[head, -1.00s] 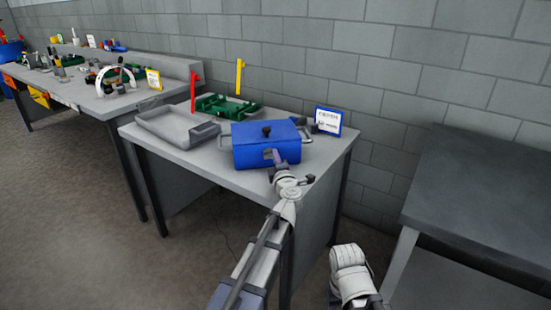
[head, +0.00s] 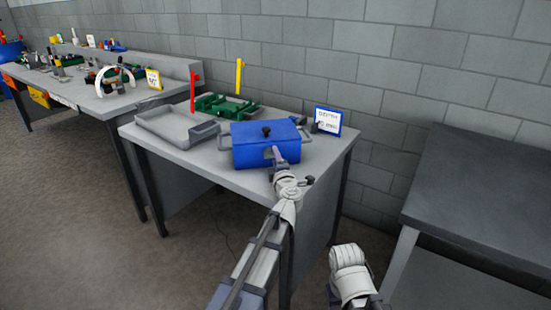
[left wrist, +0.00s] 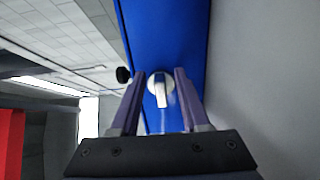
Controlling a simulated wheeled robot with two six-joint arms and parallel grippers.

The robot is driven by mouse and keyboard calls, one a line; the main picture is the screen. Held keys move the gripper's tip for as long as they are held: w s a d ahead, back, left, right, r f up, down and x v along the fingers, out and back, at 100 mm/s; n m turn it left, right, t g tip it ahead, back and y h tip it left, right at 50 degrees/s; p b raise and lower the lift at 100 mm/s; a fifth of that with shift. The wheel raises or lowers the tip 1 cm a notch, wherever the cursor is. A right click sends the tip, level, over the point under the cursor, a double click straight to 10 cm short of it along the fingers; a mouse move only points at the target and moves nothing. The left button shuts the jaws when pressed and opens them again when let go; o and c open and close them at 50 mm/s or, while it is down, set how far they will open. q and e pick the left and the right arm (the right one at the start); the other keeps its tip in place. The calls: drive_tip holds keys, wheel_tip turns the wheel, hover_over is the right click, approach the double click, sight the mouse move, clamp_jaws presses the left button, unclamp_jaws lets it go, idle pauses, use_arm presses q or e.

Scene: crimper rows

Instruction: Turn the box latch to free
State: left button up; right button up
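The blue box (head: 262,148) with a black knob on its lid (head: 267,131) sits on the grey table. In the left wrist view its blue face (left wrist: 165,25) fills the top middle. A whitish latch (left wrist: 160,92) with a round base and a short lever is on that face. My left gripper (head: 276,152) is at the box's front, hiding the latch in the head view. In the wrist view its two purple fingers (left wrist: 160,74) stand apart, one on each side of the latch, with gaps showing. Contact with the face cannot be told. My right gripper is out of view.
A grey tray (head: 148,133) lies left of the box, with green fixtures (head: 225,106) and red (head: 192,90) and yellow (head: 239,77) posts behind. A blue-framed sign (head: 327,121) stands at right. A dark table (head: 480,190) is further right.

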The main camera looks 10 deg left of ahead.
use_arm(q)
drive_tip(key=v, duration=0.8)
drive_tip(key=shift+w, duration=0.1)
idle(0.3)
